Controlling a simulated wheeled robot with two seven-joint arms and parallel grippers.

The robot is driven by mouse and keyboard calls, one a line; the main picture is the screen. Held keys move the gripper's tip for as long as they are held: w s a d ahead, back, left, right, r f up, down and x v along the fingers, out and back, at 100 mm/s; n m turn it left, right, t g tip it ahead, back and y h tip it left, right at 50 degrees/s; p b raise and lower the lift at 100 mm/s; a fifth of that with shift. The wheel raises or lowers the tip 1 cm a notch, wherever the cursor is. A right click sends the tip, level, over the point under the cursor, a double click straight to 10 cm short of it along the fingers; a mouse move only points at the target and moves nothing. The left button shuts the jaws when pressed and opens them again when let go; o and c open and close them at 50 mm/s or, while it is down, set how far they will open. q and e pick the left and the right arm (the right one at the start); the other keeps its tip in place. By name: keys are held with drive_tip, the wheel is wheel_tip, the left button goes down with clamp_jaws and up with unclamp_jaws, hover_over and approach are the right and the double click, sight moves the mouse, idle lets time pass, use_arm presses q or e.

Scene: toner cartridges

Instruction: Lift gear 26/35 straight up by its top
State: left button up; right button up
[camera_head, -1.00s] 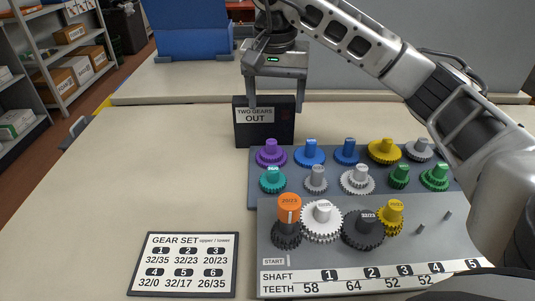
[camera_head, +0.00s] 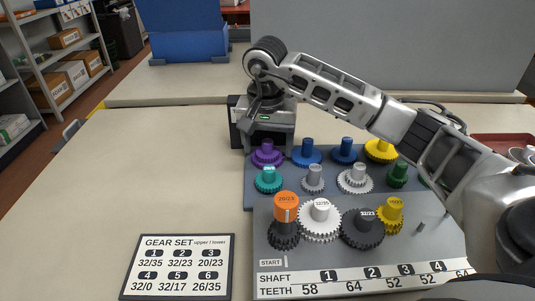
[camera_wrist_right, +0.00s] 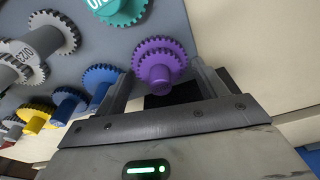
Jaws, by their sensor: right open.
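A purple gear (camera_head: 267,155) with a round top post stands at the back left of the grey gear board (camera_head: 257,195). I cannot read a 26/35 label on any gear; the number 26/35 shows on the gear set card (camera_head: 178,266). My right gripper (camera_head: 268,146) is open at the purple gear, pointing down from above. In the right wrist view the purple gear (camera_wrist_right: 158,62) stands between the two spread fingers (camera_wrist_right: 163,82). Whether they touch it cannot be told. My left gripper is in neither view.
Blue gears (camera_head: 307,153) stand right beside the purple one, and a teal gear (camera_head: 268,180) stands in front. The black box (camera_head: 235,115) behind is mostly hidden by my gripper. Orange (camera_head: 286,207), white (camera_head: 320,220) and dark (camera_head: 362,228) gears fill the front board.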

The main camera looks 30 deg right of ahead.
drive_tip(key=c, duration=1.1)
drive_tip(key=shift+r, duration=0.1)
